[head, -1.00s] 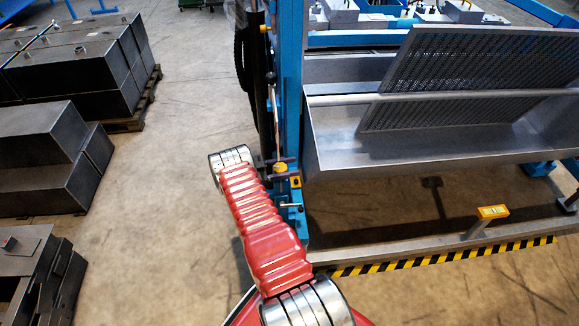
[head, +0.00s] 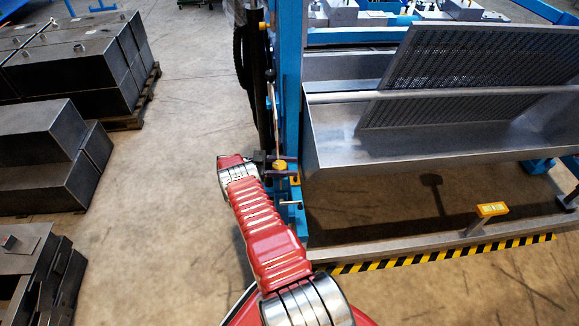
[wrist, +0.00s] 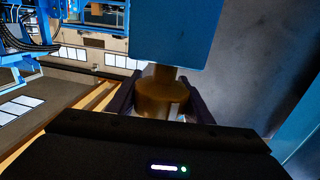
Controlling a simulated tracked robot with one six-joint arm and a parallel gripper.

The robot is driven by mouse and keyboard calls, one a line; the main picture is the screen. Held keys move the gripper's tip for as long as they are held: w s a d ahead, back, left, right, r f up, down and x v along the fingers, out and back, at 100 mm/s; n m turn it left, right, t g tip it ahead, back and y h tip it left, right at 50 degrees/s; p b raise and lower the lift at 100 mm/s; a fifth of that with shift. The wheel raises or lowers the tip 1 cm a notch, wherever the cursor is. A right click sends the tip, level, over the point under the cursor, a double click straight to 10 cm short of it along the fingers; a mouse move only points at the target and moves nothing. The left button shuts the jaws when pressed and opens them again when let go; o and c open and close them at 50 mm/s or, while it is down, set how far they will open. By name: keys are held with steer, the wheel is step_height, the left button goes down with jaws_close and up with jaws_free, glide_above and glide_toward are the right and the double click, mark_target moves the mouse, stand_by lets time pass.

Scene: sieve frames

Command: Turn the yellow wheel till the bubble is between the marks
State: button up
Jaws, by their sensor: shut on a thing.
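The yellow wheel (head: 280,165) is a small knob low on the blue upright of the machine in the head view. In the wrist view the wheel (wrist: 158,98) looks brownish in shadow, on a short shaft under a blue block (wrist: 176,35). My gripper (wrist: 160,102) has a dark finger on each side of it and is shut on it. In the head view my gripper (head: 272,167) is small and partly hidden at the end of my red arm. I cannot make out the bubble or its marks in either view.
A grey steel trough (head: 420,150) with a perforated screen (head: 480,75) stands right of the upright. A low rail with yellow-black stripes (head: 440,254) runs in front. Dark steel boxes (head: 75,75) stand on the left. The floor (head: 150,200) between is clear.

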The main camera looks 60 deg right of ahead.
steer(key=shift+w, duration=0.1)
steer(key=o, duration=1)
